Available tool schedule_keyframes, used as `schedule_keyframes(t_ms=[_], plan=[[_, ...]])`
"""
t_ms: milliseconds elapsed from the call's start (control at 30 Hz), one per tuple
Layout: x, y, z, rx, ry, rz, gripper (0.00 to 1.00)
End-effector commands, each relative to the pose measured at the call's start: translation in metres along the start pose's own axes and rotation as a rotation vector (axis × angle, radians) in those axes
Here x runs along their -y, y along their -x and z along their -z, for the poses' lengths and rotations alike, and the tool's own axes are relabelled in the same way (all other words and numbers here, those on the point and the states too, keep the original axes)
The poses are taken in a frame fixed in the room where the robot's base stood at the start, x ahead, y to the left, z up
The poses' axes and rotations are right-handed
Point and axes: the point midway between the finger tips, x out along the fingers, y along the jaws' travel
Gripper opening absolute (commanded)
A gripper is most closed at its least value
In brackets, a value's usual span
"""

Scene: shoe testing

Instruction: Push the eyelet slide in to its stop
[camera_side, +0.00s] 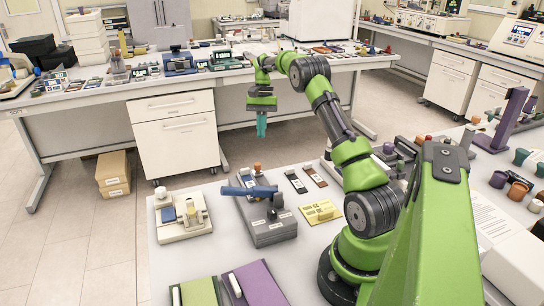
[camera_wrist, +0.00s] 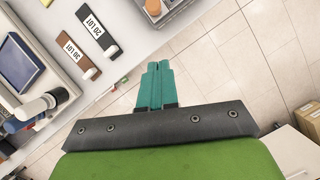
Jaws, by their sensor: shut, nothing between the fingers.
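My gripper (camera_side: 261,125) hangs fingers down at the far side of the near bench; its teal fingers are together and hold nothing. In the wrist view the fingertips (camera_wrist: 157,66) show over the floor, just outside the bench edge. I cannot tell for sure which part is the eyelet slide. A grey block fixture (camera_side: 270,232) with a blue bar (camera_side: 248,190) across its top stands on the near bench, well apart from the gripper. A cream fixture (camera_side: 183,232) with a blue pad stands left of it. Any slide's travel is too small to read.
An orange-topped knob (camera_side: 257,167) rises behind the grey fixture. A black labelled piece (camera_wrist: 97,33), a brown labelled piece (camera_wrist: 76,58) and a yellow card (camera_side: 320,211) lie nearby. Green and purple panels (camera_side: 252,285) lie in front. The floor gap before the back bench (camera_side: 250,80) is open.

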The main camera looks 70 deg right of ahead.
Motion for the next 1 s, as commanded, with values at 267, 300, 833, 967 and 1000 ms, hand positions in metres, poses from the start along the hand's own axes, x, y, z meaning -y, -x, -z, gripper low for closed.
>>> schedule_keyframes(t_ms=[267,300,833,967,1000], plan=[[0.001,-0.054,-0.006,0.0,0.001,0.002,0.0],[0.001,-0.055,-0.011,-0.002,0.001,0.002,0.0],[0.0,-0.067,-0.037,-0.002,0.0,0.001,0.0],[0.0,-0.067,-0.037,-0.002,0.0,0.001,0.0],[0.0,-0.067,-0.037,-0.002,0.0,0.001,0.0]])
